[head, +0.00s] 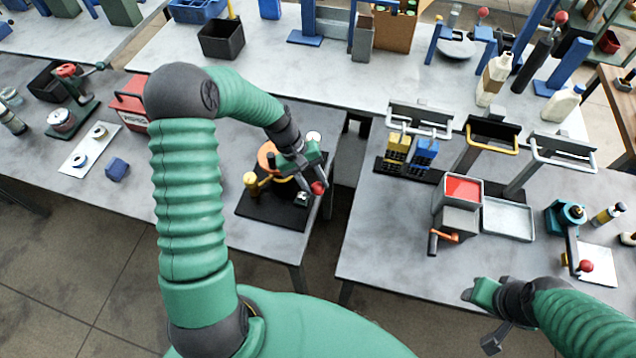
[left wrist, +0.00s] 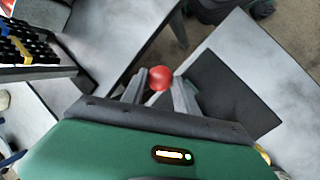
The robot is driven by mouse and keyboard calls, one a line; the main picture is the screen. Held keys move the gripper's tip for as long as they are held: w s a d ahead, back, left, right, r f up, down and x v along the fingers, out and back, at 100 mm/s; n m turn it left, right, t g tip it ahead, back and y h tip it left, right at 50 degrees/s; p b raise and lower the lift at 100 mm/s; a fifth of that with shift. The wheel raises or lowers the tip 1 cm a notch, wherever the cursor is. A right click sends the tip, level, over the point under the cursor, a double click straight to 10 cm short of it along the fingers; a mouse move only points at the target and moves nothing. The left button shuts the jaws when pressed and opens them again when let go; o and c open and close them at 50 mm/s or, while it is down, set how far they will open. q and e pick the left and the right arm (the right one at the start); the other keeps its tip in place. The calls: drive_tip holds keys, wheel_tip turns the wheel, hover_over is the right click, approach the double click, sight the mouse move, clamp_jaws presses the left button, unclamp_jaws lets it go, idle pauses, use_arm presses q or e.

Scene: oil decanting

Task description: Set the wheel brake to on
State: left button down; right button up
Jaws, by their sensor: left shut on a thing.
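A device on a black base plate (head: 262,208) stands on the middle table, with an orange wheel (head: 266,155) and a yellow part (head: 250,180) beside it. A red ball knob (head: 318,188) is at its right side, and I take it as the wheel brake's handle. My left gripper (head: 308,181) reaches down over the device to this knob. In the left wrist view, the red knob (left wrist: 159,78) sits between the two fingertips, which are shut on it. The gripper hides part of the device. My right gripper (head: 480,315) is at the lower right, away from it.
A gap separates this table from the right table, which holds a grey box with a red top (head: 462,190), a shallow tray (head: 507,219) and a teal device (head: 571,215). A red case (head: 130,101) and a white plate (head: 90,147) are on the left.

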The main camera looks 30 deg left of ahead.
use_arm(q)
drive_tip(key=shift+s+a+h, duration=0.2)
drive_tip(key=shift+a+h, duration=0.2)
drive_tip(key=shift+a, duration=0.1)
drive_tip(key=shift+s+a+h, duration=0.2)
drive_tip(key=shift+a+h, duration=0.2)
drive_tip(key=shift+a, duration=0.05)
drive_tip(key=shift+s+a+t+h, duration=0.35)
drive_tip(key=shift+a+h, duration=0.25)
drive_tip(key=shift+h, duration=0.2)
use_arm(e)
drive_tip(key=shift+s+a+f, duration=0.1)
drive_tip(key=shift+a, duration=0.05)
idle(2.8)
idle(0.6)
use_arm(q)
drive_tip(key=c, duration=1.1)
unclamp_jaws()
drive_tip(key=shift+w, duration=0.1)
drive_tip(key=shift+c, duration=0.2)
drive_tip(key=shift+o, duration=1)
drive_tip(key=shift+w+a, duration=0.15)
drive_tip(key=b+v, duration=0.2)
drive_tip(key=v, duration=1.5)
drive_tip(key=shift+a+f+b, duration=0.25)
drive_tip(key=shift+a+b, duration=0.05)
drive_tip(key=shift+a, duration=0.05)
use_arm(e)
drive_tip(key=shift+a+f, duration=0.25)
drive_tip(key=shift+f, duration=0.95)
